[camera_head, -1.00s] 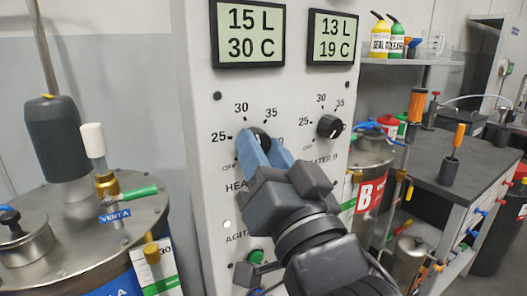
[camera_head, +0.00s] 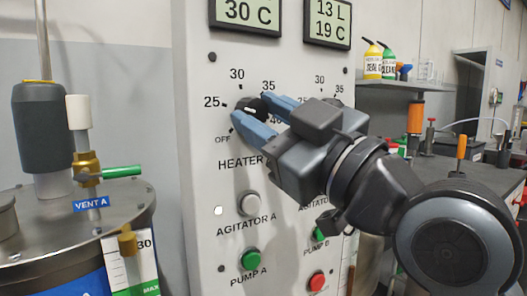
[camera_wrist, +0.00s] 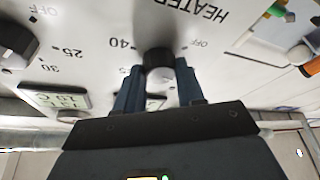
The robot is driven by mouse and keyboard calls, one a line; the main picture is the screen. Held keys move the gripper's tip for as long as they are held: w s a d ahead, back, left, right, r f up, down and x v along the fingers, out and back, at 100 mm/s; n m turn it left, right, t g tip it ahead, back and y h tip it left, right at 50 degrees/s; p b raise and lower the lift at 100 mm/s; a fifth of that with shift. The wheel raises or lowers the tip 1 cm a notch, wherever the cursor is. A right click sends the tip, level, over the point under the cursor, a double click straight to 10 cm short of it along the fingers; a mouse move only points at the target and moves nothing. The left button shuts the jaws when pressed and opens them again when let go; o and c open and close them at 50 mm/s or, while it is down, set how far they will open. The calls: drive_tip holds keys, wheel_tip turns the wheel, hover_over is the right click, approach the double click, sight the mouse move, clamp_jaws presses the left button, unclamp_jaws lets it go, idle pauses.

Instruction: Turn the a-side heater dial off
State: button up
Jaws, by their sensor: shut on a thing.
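The heater A dial (camera_head: 251,107) is a black round knob on the white panel (camera_head: 208,150), above the word HEATER. Marks 25, 30, 35 and OFF stand around it. A white pointer line shows on it, but its exact setting is hard to read. My gripper (camera_head: 258,117) reaches in from the right, its two blue fingers shut on the dial, one above right and one below left. The wrist view shows the dial (camera_wrist: 159,62) between the fingertips. The heater B dial lies mostly hidden behind my gripper.
Below are the white agitator A button (camera_head: 249,203), green pump A button (camera_head: 251,259) and a red button (camera_head: 316,281). A display (camera_head: 246,13) reads 30 C above. A tank with the vent A valve (camera_head: 87,165) stands at left, a dark bench at right.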

drive_tip(key=n+g+b, duration=0.1)
drive_tip(key=n, duration=0.1)
drive_tip(key=n+g+b, duration=0.1)
drive_tip(key=n+b, duration=0.1)
drive_tip(key=n, duration=0.1)
drive_tip(key=n+g+b, duration=0.1)
drive_tip(key=n, duration=0.2)
drive_tip(key=shift+w+d+g+y+b, duration=0.1)
drive_tip(key=shift+d+g+y+b, duration=0.05)
drive_tip(key=shift+g+y+b, duration=0.25)
drive_tip(key=n, duration=0.2)
drive_tip(key=n+g+h+b, duration=0.1)
drive_tip(key=n, duration=0.1)
drive_tip(key=n+g, duration=0.1)
drive_tip(key=n, duration=0.1)
drive_tip(key=shift+r, duration=0.25)
drive_tip(key=o, duration=1)
drive_tip(key=shift+v, duration=3.85)
drive_tip(key=shift+r, duration=0.15)
